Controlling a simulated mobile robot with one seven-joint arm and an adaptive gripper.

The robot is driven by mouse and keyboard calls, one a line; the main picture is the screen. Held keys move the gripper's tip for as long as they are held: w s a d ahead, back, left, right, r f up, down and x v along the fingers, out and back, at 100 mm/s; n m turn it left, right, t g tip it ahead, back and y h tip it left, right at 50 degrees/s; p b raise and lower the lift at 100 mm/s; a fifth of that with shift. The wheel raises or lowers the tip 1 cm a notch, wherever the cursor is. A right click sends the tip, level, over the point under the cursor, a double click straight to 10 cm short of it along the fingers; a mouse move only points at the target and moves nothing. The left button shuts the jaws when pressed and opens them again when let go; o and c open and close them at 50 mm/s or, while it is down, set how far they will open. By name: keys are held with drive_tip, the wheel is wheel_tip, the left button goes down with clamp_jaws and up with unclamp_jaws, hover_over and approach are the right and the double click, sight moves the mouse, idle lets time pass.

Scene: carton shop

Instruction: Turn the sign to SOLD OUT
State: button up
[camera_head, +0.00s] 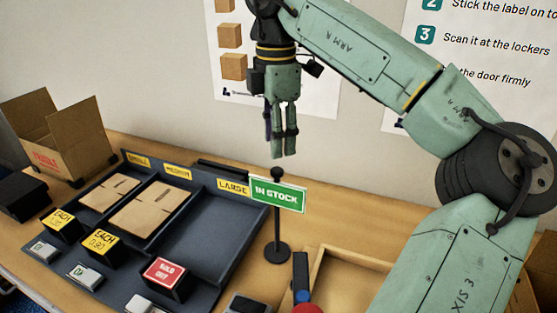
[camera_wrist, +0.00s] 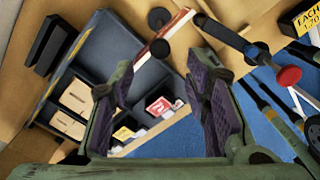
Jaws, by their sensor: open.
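The sign (camera_head: 279,195) is a small green flag on a thin black post with a round base, standing at the right edge of the dark tray. Its face towards the head camera reads IN STOCK. In the wrist view the sign (camera_wrist: 178,22) shows edge-on from above as a narrow white and red strip; its other face cannot be read. My gripper (camera_head: 284,156) points down just above the post's top knob, apart from it. In the wrist view my gripper (camera_wrist: 160,100) has its dark pads spread with nothing between them.
The dark tray (camera_head: 222,225) has small, medium and large compartments; large is empty, the others hold flat cartons. A red SOLD OUT block (camera_head: 166,278) stands at its front. A black-handled tool with a red part (camera_head: 306,309) lies right of the post. An open carton (camera_head: 62,140) stands left.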

sight(277, 170)
wheel_tip(277, 170, down, 7)
drive_tip(key=shift+r+p, duration=0.2)
drive_tip(key=shift+p, duration=0.4)
clamp_jaws()
